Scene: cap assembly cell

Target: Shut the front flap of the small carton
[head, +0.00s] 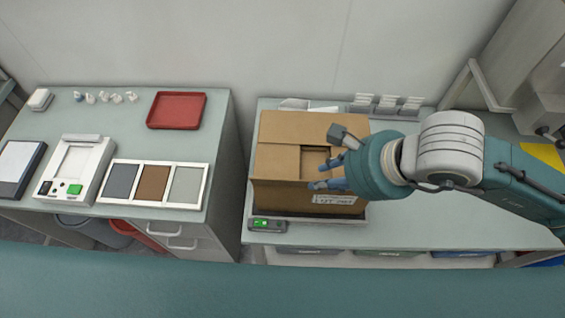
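The small carton (277,193) is a brown cardboard box on the right-hand bench, with a white printed label low on its front. Cardboard panels cover the back and left of its top. A darker opening (316,158) shows at the right of the top, partly behind my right gripper. I cannot clearly make out the front flap. My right gripper (334,161) is over the carton's right front part, its fingers spread apart with nothing seen between them. I cannot tell whether it touches the cardboard. My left gripper is not in view.
A small device with a green display (267,225) sits at the carton's front left. Grey card holders (385,104) stand behind. The left bench holds a red tray (177,110), a three-part tray (154,164) and a white device (78,170). A gap separates the benches.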

